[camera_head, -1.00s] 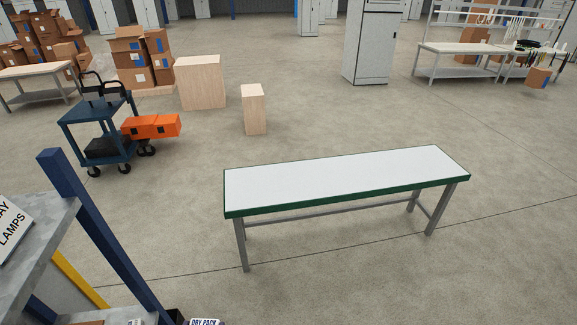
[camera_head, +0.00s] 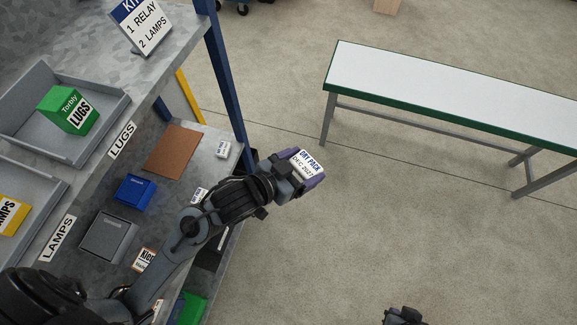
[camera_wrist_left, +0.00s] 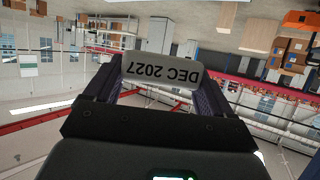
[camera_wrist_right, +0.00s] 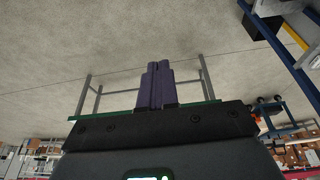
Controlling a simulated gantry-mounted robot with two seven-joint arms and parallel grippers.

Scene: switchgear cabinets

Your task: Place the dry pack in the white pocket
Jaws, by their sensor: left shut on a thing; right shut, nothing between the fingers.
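My left gripper (camera_head: 308,171) is shut on the dry pack (camera_head: 308,162), a small white pack lettered "DRY PACK" and "DEC 2027". It holds the pack in the air over the floor, right of the shelving. In the left wrist view the pack (camera_wrist_left: 162,70) sits between the two fingers, its lettering upside down. My right gripper is shut and empty in the right wrist view (camera_wrist_right: 155,86). In the head view only part of my right arm shows at the bottom edge. I cannot make out a white pocket in any view.
A grey shelf unit stands at the left, with trays of a green lugs box (camera_head: 68,110) and a yellow lamps box (camera_head: 10,214). Its lower shelf holds a blue box (camera_head: 135,189), a brown sheet (camera_head: 173,151) and small white items (camera_head: 222,149). A white-topped bench (camera_head: 450,92) stands right; floor between is clear.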

